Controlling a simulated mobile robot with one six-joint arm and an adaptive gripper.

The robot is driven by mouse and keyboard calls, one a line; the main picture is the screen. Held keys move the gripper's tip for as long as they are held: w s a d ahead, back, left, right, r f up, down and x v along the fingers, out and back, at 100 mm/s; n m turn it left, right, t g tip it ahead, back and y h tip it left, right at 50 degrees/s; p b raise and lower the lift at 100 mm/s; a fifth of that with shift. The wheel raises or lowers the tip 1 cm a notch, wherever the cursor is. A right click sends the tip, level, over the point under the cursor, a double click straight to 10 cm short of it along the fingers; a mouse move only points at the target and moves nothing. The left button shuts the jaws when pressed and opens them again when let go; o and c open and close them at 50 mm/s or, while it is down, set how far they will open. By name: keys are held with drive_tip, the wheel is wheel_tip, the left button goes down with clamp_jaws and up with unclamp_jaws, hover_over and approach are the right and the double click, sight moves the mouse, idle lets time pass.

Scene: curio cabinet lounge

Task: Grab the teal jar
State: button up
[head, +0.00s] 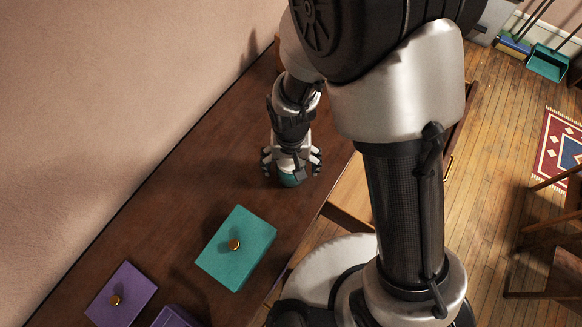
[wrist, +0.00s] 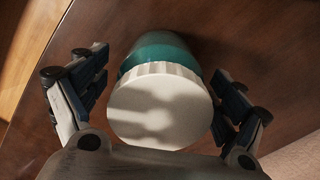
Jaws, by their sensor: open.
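The teal jar (wrist: 160,52) has a white ribbed lid (wrist: 158,105) and stands on the dark wooden cabinet top. In the head view only a bit of the teal jar (head: 290,180) shows below my gripper (head: 291,165), which hides the rest. In the wrist view my gripper (wrist: 160,110) is open, with one finger on each side of the lid. A gap shows between the left finger and the lid. The right finger is close to the lid, and I cannot tell whether it touches.
A teal box (head: 237,262) with a gold knob sits on the cabinet top (head: 175,210) nearer the bottom of the head view. A wall (head: 90,90) runs along the left.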

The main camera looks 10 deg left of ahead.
drive_tip(key=shift+r, duration=0.1)
drive_tip(key=shift+c, duration=0.2)
drive_tip(key=c, duration=1.4)
